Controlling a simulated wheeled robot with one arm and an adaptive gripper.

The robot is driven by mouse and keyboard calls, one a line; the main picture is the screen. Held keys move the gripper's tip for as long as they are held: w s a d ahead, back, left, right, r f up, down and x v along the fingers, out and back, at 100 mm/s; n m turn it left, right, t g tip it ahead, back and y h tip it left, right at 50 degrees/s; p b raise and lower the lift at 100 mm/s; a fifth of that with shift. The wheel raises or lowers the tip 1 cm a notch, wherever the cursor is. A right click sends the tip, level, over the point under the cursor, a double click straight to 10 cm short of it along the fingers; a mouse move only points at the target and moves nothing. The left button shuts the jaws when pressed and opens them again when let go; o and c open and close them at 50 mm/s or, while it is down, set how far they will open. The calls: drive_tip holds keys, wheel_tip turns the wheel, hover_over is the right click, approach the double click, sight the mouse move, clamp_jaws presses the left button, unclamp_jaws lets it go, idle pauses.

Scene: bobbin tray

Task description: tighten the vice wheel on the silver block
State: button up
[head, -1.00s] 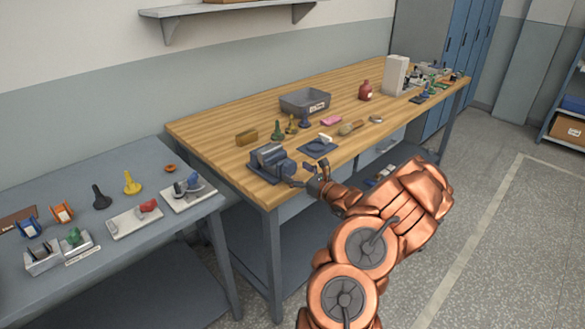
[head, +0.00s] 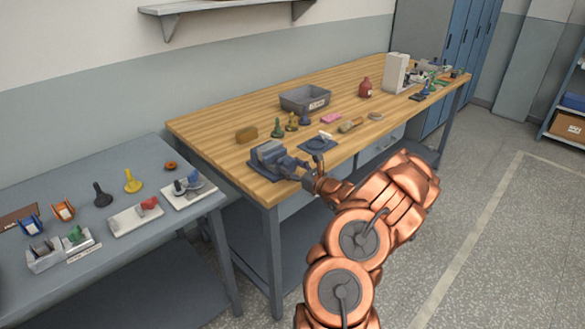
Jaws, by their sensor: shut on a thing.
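A grey-blue vice (head: 268,158) stands at the near left corner of the wooden workbench. Its wheel side faces right, towards my gripper (head: 308,175). My gripper is at the vice's right end, at the bench's front edge, and is shut on the vice wheel; the wheel is small here and largely hidden by the fingers. The silver block is too small to tell apart from the vice jaws in this view.
A lower grey table (head: 85,195) with trays stands at left.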

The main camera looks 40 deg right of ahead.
drive_tip(key=shift+c, duration=1.2)
drive_tip(key=m, duration=0.3)
drive_tip(key=shift+d+m+p, duration=0.1)
drive_tip(key=shift+m+p, duration=0.4)
drive_tip(key=shift+m, duration=1.4)
drive_tip(key=o, duration=1.2)
drive_tip(key=shift+c, duration=0.2)
drive_tip(key=shift+s, duration=0.15)
